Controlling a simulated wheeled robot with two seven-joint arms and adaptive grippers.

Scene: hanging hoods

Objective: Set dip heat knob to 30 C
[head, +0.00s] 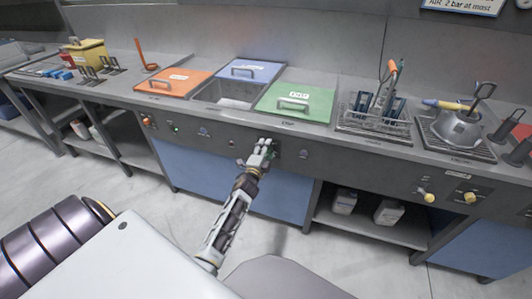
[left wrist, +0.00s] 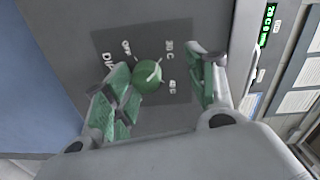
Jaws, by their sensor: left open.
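The dip heat knob (left wrist: 148,78) is round and green, on a dark plate with "DIP", "OFF" and "30 C" labels and another I cannot read clearly. A pale line on the knob points to the picture's upper right, roughly toward "30 C"; its exact setting I cannot tell. My left gripper (left wrist: 165,92) is open, with green-padded fingers on either side of the knob; the right-hand finger looks apart from it. In the head view my left gripper (head: 264,150) is at the front panel below the green lid (head: 296,101), hiding the knob. My right gripper is not in view.
A lit green display (left wrist: 268,24) and paper sheets (left wrist: 298,90) are at the right of the wrist view. The counter holds orange (head: 174,82) and blue (head: 247,71) lids, a wire basket (head: 372,122) and a metal jug (head: 455,130). Yellow taps (head: 428,197) project from the front panel.

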